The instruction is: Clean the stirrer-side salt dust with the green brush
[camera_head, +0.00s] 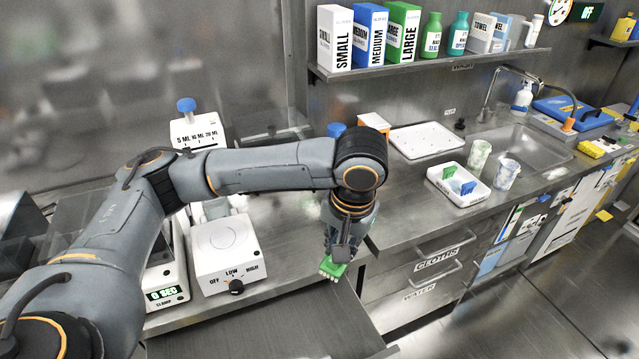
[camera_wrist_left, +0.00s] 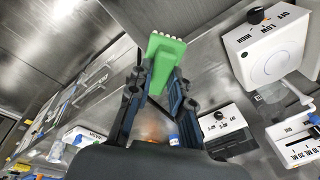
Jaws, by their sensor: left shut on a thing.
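My left gripper (camera_head: 342,250) is shut on the green brush (camera_head: 332,268), low over the front edge of the counter, right of the stirrer (camera_head: 225,248). In the left wrist view the fingers (camera_wrist_left: 158,88) hold the green brush (camera_wrist_left: 165,58), its pale bristles pointing away from the gripper. The stirrer is a white box with a black knob marked OFF, LOW, HIGH; it also shows in the wrist view (camera_wrist_left: 268,50). I cannot make out salt dust on the steel in either view. Whether the bristles touch the counter is not clear. My right gripper is not in view.
A bottle-top dispenser (camera_head: 198,130) stands behind the stirrer, and a scale (camera_head: 165,290) is at its left. On the right counter are a white tray (camera_head: 470,199) with green and blue items, two cups (camera_head: 507,174) and a sink (camera_head: 520,150). My left arm hides part of the counter.

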